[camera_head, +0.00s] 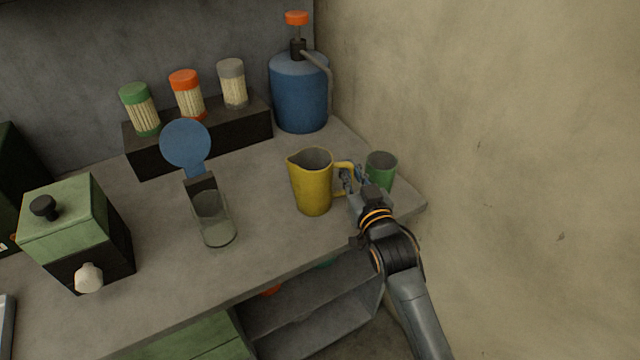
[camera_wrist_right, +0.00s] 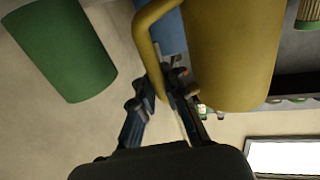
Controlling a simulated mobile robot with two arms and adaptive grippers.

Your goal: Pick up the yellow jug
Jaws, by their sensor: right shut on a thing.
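The yellow jug (camera_head: 312,186) stands upright on the grey counter, spout to the left and handle to the right. My right gripper (camera_head: 350,180) is at the handle, shut on it. In the right wrist view the jug (camera_wrist_right: 236,50) fills the upper right, and the fingers of my right gripper (camera_wrist_right: 165,85) close around the lower part of its handle. I cannot tell whether the jug's base touches the counter. My left gripper is not in view.
A green cup (camera_head: 381,170) stands just right of the handle, close to my gripper. A blue pump bottle (camera_head: 299,95) is behind the jug. The wall is close on the right.

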